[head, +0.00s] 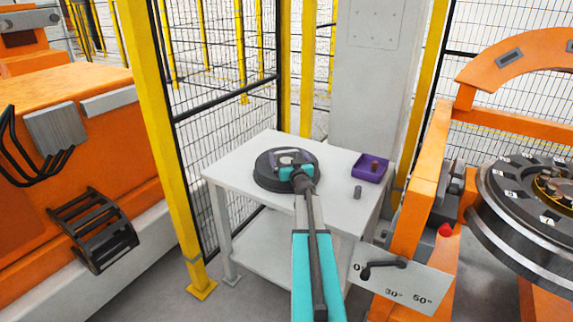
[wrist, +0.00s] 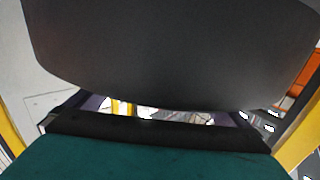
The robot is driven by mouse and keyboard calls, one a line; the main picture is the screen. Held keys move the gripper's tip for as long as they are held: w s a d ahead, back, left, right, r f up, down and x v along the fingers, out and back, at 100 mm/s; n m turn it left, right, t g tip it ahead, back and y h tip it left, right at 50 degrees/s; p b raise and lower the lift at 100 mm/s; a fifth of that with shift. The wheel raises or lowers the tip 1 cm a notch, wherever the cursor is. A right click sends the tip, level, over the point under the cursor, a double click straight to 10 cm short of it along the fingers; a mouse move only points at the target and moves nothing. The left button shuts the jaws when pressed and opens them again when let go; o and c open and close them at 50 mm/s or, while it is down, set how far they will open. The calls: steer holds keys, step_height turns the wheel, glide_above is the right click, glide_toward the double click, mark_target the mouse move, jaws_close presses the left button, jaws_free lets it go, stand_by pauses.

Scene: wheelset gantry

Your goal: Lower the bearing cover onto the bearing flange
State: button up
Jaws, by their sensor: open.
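The bearing cover looks to be the dark round disc (head: 268,180) on the white table in the head view. My gripper (head: 290,160) is over the middle of this disc, with its teal and grey body covering part of it. The jaws are open; whether they touch the disc cannot be told. In the wrist view a large dark rounded surface (wrist: 170,50) fills the top, close to the camera. The bearing flange is probably the bronze-coloured hub (head: 552,187) on the wheelset at the right edge, partly cut off.
The white table (head: 232,172) also holds a purple tray (head: 369,168) with a small brown part and a small grey cylinder (head: 357,192). An orange gantry frame (head: 420,200) stands right of the table. A yellow post (head: 160,150) and mesh fence stand left and behind.

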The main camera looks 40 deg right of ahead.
steer(key=shift+x, duration=1.15)
steer(key=c, duration=1.6)
steer(key=shift+r, duration=0.2)
steer(key=shift+c, duration=0.2)
step_height(320, 180, up, 3)
steer(key=shift+r+p, duration=0.15)
steer(key=shift+p, duration=0.4)
steer(key=r+v, duration=0.1)
steer(key=v, duration=1.5)
steer(key=shift+d+r, duration=0.15)
